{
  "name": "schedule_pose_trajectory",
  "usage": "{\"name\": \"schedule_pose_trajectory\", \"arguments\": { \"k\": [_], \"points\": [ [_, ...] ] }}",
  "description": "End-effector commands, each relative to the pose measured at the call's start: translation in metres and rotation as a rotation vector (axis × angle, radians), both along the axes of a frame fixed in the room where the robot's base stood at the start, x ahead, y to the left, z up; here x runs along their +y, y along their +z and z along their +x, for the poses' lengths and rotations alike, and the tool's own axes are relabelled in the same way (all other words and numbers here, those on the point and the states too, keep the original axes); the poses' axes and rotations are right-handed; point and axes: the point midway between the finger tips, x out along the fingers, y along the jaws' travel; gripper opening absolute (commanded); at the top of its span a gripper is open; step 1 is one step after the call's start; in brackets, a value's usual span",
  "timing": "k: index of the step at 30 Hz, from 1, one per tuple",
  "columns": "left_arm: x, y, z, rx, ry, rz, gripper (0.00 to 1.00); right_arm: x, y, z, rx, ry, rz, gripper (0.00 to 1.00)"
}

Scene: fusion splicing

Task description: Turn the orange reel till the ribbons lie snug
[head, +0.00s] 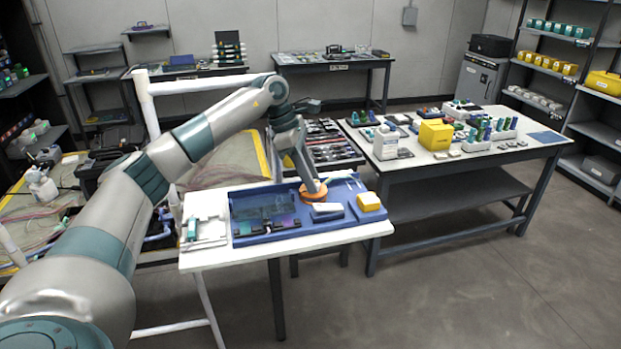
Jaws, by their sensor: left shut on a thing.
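The orange reel (314,195) lies on the blue tray (240,241) on the small white table. My left gripper (312,187) reaches down onto the reel from above and is shut on it. The gripper covers much of the reel's upper side. The ribbons are too small to make out at this distance, so how they lie on the reel cannot be told. My right gripper is not in view.
On the tray near the reel are a grey-white block (327,211) and a yellow box (368,201). A white holder (205,230) stands at the table's left. A larger bench (450,157) with bottles and boxes stands to the right. The floor in front is clear.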

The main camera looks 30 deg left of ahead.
Motion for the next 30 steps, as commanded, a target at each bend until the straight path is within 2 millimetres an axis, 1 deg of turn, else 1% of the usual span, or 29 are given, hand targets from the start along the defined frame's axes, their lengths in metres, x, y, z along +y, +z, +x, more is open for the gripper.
{"name": "schedule_pose_trajectory", "arguments": {
  "k": [8,9,10,11,23,26,30],
  "points": [
    [0.001,0.002,0.001,-0.003,0.002,0.001,0.05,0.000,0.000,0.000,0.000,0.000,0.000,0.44],
    [0.001,0.002,0.001,-0.003,0.002,0.001,0.37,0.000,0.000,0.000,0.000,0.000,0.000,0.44],
    [0.001,0.001,0.000,-0.003,0.002,0.001,0.44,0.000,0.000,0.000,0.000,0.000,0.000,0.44],
    [0.001,0.001,0.000,-0.002,0.002,0.001,0.46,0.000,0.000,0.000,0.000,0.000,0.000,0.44],
    [0.000,0.002,0.000,-0.002,0.002,0.000,0.46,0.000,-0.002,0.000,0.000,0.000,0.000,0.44],
    [0.000,0.007,0.001,-0.003,0.001,-0.001,0.46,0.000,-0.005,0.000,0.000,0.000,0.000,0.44],
    [0.000,0.020,0.001,-0.006,0.001,-0.001,0.46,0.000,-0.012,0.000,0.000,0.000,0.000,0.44]
  ]
}}
